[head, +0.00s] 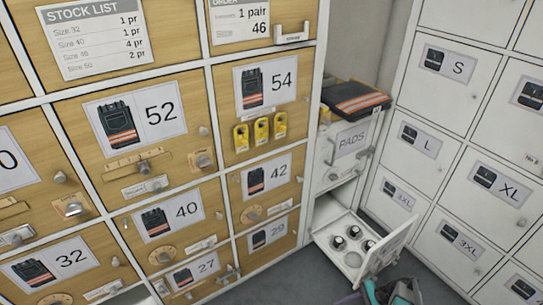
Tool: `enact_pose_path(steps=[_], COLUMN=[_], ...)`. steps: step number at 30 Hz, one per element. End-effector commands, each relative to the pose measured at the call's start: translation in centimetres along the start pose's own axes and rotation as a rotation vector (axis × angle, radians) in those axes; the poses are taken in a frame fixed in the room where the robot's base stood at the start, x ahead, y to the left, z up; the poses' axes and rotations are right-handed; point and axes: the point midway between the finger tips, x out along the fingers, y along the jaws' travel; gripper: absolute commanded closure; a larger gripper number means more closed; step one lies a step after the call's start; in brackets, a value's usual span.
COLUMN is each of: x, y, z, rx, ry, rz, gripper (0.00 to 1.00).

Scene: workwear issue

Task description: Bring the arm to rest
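My arm's end, with grey and teal parts, shows at the bottom edge right of centre. My gripper (392,292) is partly cut off by the frame, and I cannot tell whether its fingers are open or shut. No held object can be made out. It appears in front of the open low compartment (322,246), close to its tilted white front in the picture; I cannot tell whether they touch.
Wooden lockers (135,128) with numbered labels fill the left. White lockers (437,70) with size labels stand right. Folded dark workwear with orange stripes (356,97) lies above the PADS compartment (350,143). Several small round items sit in the low compartment. Grey floor (285,280) is clear.

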Motion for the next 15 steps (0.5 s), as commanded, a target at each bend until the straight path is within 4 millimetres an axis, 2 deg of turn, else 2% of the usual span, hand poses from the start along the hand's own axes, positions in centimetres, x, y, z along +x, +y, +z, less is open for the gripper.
enact_pose_path(steps=[1, 9, 15], x=[0.2, 2.2, 2.6], y=[0.3, 2.9, 4.9], z=[2.1, 7.8, 11.6], rx=[-0.035, -0.233, -0.393], ry=[0.013, 0.089, 0.136], rz=[0.043, 0.265, 0.427], gripper=[0.65, 0.65, 0.65])
